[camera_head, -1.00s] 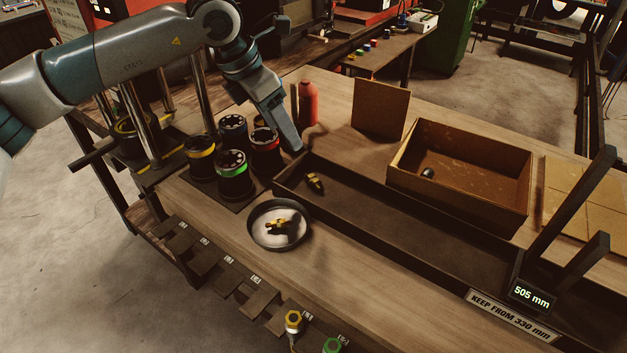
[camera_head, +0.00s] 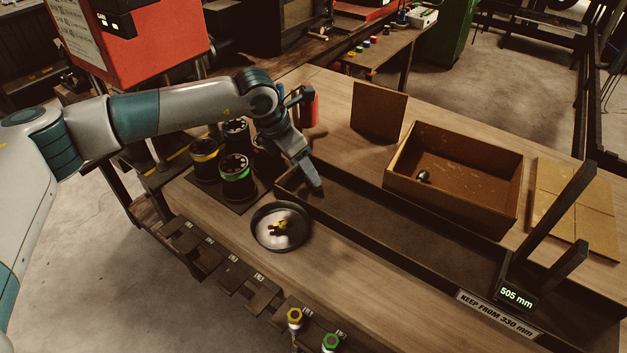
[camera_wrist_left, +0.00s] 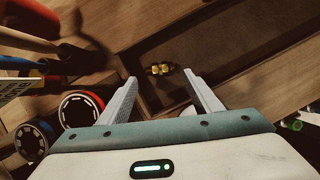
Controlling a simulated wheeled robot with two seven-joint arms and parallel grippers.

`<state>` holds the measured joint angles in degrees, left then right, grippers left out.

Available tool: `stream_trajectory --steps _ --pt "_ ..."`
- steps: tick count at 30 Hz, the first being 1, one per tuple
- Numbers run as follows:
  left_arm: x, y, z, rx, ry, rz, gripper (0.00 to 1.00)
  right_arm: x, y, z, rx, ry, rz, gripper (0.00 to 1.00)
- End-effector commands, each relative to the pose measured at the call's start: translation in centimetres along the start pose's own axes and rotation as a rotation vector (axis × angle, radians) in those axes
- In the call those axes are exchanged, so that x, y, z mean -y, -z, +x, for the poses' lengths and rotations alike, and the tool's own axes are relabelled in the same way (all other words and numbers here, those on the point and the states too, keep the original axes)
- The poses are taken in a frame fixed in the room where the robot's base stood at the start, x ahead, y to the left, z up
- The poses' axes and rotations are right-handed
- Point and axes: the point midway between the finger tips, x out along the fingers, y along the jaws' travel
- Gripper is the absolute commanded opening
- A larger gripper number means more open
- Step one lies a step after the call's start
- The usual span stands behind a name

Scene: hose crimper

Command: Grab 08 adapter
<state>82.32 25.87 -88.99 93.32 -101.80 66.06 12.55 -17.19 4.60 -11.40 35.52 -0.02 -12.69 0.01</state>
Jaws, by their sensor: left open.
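A small brass fitting (camera_wrist_left: 160,69) lies in the long dark trough, near its left end. In the left wrist view it sits ahead, between my two fingers and beyond their tips. In the head view it is hidden behind my left gripper (camera_head: 315,185). That gripper is open and empty, pointing down over the trough's left end; the wrist view shows both its fingers apart (camera_wrist_left: 166,86). Another brass fitting (camera_head: 281,226) lies in the round dish. I cannot read an 08 marking on either fitting. My right gripper is not in view.
The dark trough (camera_head: 400,207) has low walls. Several round dies (camera_head: 237,180) stand left of my gripper, and a red bottle (camera_head: 309,108) stands behind it. An open wooden box (camera_head: 505,190) holds a small dark piece. Yellow- and green-topped fittings (camera_head: 295,316) are at the front edge.

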Motion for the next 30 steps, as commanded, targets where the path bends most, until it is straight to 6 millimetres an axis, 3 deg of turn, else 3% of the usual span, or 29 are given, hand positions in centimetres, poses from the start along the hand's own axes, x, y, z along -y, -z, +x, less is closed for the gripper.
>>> stream_trajectory --steps 14,21,30 --pt "0.0 -0.3 0.6 0.000 0.000 -0.001 0.59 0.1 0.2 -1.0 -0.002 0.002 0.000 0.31" --pt "0.1 -0.7 2.9 -0.001 0.000 -0.001 0.59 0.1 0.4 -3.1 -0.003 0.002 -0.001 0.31" --pt "0.1 -0.5 5.2 0.000 -0.001 -0.001 0.59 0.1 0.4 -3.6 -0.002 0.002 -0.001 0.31"
